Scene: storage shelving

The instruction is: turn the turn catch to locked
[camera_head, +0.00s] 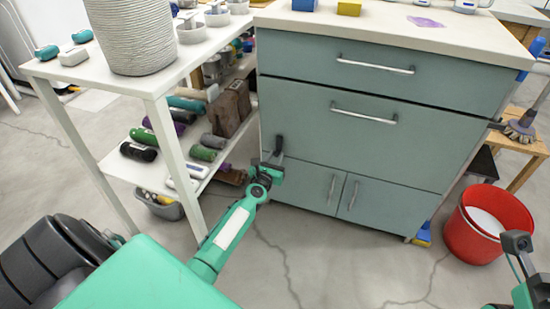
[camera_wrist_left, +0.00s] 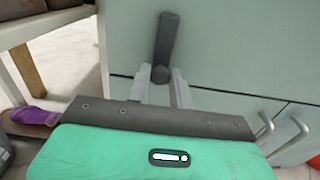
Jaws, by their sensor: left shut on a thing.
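The turn catch is a dark grey lever on the left part of the teal cabinet (camera_head: 385,110), and its lever (camera_wrist_left: 167,38) points nearly straight up in the left wrist view, leaning slightly right. Its round hub (camera_wrist_left: 160,74) is at the lower end. My left gripper (camera_wrist_left: 160,88) has its pale fingers on both sides of the hub end, shut on the catch. In the head view my left gripper (camera_head: 275,164) is against the cabinet's left side, and the catch (camera_head: 279,144) shows small above it. My right gripper (camera_head: 516,243) is partly in view at the lower right; its jaws are unclear.
A white shelf table (camera_head: 160,82) with bottles on its lower shelves stands close to the left of my left arm. Drawer handles (camera_head: 375,65) and door handles (camera_head: 352,195) stick out from the cabinet. A red bucket (camera_head: 465,240) stands on the floor at the right.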

